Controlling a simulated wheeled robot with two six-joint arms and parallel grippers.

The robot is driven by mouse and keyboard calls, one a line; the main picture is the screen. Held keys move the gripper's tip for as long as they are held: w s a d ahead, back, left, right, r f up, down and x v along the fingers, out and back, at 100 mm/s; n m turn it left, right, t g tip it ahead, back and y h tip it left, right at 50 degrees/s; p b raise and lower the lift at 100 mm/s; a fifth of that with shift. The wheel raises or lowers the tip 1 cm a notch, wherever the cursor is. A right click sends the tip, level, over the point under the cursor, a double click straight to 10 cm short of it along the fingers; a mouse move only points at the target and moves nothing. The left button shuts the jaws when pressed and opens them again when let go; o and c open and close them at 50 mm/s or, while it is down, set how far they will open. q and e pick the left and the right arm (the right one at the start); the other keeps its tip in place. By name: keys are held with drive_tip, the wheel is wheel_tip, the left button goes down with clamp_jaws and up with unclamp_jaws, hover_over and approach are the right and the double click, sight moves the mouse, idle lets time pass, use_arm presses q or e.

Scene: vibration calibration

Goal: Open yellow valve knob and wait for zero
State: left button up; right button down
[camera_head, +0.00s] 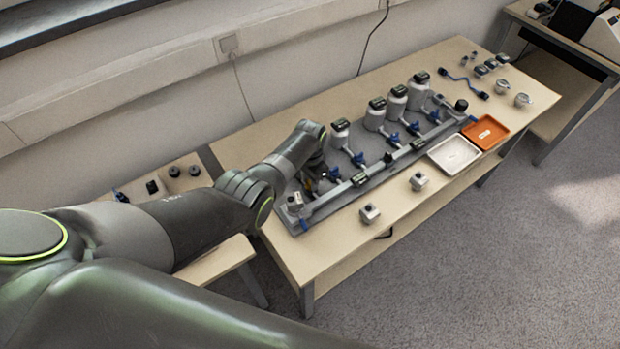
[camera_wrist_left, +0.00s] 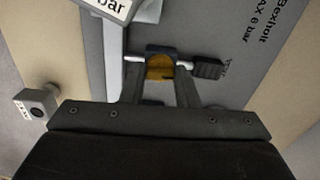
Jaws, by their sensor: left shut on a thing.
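The yellow valve knob (camera_wrist_left: 160,70) shows in the left wrist view between the two fingers of my left gripper (camera_wrist_left: 160,88). The fingers are shut on it from both sides. In the head view my left arm reaches in from the left, and my left gripper (camera_head: 318,180) is down at the near-left end of the grey calibration rig (camera_head: 350,196). There the knob is mostly hidden by the arm and gripper. A display labelled "bar" (camera_wrist_left: 112,8) is partly visible at the top of the left wrist view. My right gripper is not in view.
Several white canisters (camera_head: 376,114) with dark gauges and blue valves (camera_head: 358,160) stand along the rig. A white tray (camera_head: 454,153) and an orange tray (camera_head: 485,132) lie at its right end. Small grey devices (camera_head: 370,213) stand along the table's front edge.

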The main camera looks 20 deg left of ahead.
use_arm(q)
drive_tip(key=shift+m, duration=0.5)
drive_tip(key=o, duration=1)
drive_tip(key=shift+r+p, duration=0.3)
drive_tip(key=shift+r, duration=0.1)
wheel_tip(320, 180, up, 8)
drive_tip(key=shift+f+p, duration=0.2)
drive_tip(key=shift+p, duration=0.65)
wheel_tip(320, 180, up, 9)
drive_tip(key=shift+b, duration=0.35)
